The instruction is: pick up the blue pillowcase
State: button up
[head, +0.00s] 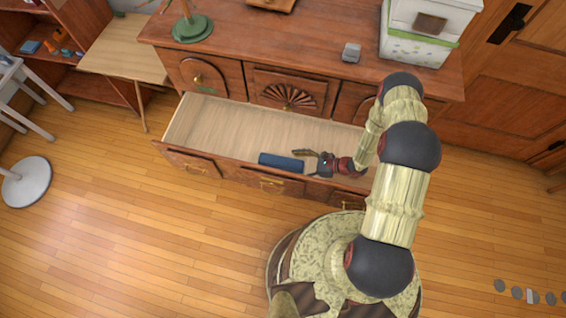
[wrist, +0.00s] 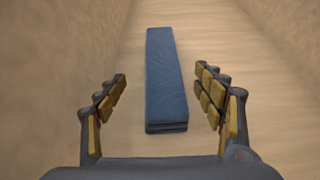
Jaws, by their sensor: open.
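The blue pillowcase (head: 281,162) is folded into a long, narrow strip and lies in the open drawer, near its front wall. In the wrist view the pillowcase (wrist: 166,80) lies on the pale drawer floor, stretching away from me, its near end between the fingers. My gripper (head: 307,160) is at the right end of the pillowcase, inside the drawer. In the wrist view my gripper (wrist: 163,92) is open, with one finger on each side of the pillowcase and a gap on both sides. Nothing is held.
The open drawer (head: 225,122) juts from a wooden dresser (head: 300,50); its walls rise close on both sides. On top stand a white box (head: 410,50), a small grey object (head: 351,52) and a green stand (head: 193,28). Left of the pillowcase the drawer is empty.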

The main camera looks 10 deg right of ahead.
aim_at(286, 163)
jog(key=b+x, duration=0.2)
jog(key=x, duration=0.5)
jog(key=shift+w+r, duration=0.15)
jog(key=shift+c, duration=0.5)
jog(key=c, duration=1.3)
